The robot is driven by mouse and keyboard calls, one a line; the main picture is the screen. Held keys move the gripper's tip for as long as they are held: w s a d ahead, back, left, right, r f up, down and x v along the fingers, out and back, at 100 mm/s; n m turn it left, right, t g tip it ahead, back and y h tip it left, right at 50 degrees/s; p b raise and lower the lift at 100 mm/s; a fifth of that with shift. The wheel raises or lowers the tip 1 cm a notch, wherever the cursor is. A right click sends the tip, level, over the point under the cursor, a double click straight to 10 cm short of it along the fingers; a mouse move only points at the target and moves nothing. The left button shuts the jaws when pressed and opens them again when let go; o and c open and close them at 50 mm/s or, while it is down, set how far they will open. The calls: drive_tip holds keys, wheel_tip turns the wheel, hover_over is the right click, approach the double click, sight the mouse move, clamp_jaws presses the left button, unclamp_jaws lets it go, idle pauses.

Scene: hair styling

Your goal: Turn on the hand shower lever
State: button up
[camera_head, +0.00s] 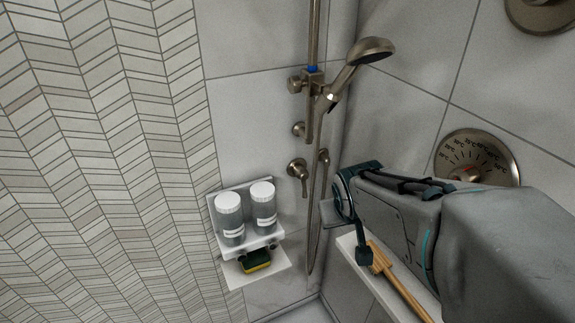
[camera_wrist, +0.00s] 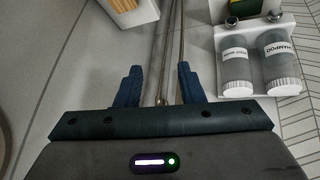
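A brushed-metal lever valve (camera_head: 299,170) sits on the tiled wall in the head view, left of the hanging hose (camera_head: 316,215). The hand shower (camera_head: 362,58) rests in its holder on the vertical rail, above the lever. My gripper (camera_head: 345,217) is to the right of and below the lever in the picture, apart from it. In the wrist view my gripper (camera_wrist: 160,86) has its two dark blue fingers spread. Thin metal tubes run between and beyond them. I cannot clearly make out the lever in the wrist view.
A white wall shelf (camera_head: 275,238) holds two labelled bottles (camera_head: 230,215), with a sponge (camera_head: 255,261) below. A ledge (camera_head: 352,245) with a wooden brush (camera_head: 395,280) lies under my arm. A round temperature dial (camera_head: 475,160) is on the right wall.

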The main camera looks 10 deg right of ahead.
drive_tip(key=w+d+f+n+t+y+b, duration=0.1)
drive_tip(key=w+f+t+b, duration=0.1)
drive_tip(key=w, duration=0.5)
drive_tip(key=w+d+f+n+t+b, duration=0.1)
drive_tip(key=w+f+t, duration=0.2)
drive_tip(key=w, duration=0.4)
drive_tip(key=n+t+y+b, duration=0.2)
drive_tip(key=t+y+b, duration=0.1)
drive_tip(key=y, duration=0.3)
hover_over(306, 192)
drive_tip(key=s+d, duration=0.4)
wheel_tip(306, 192, down, 2)
drive_tip(key=f+y, duration=0.1)
drive_tip(key=f, duration=0.1)
drive_tip(key=a+f+t+y+b, duration=0.1)
drive_tip(key=f, duration=0.2)
drive_tip(key=f+n+y+b, duration=0.1)
drive_tip(key=f, duration=0.1)
drive_tip(key=shift+s+a+f+t+y, duration=0.1)
drive_tip(key=shift+a+f+t+y, duration=0.15)
drive_tip(key=shift+a+t+y, duration=0.05)
drive_tip(key=x, duration=0.6)
drive_tip(key=shift+r, duration=0.1)
drive_tip(key=shift+x, duration=0.75)
drive_tip(key=shift+c, duration=0.3)
clamp_jaws()
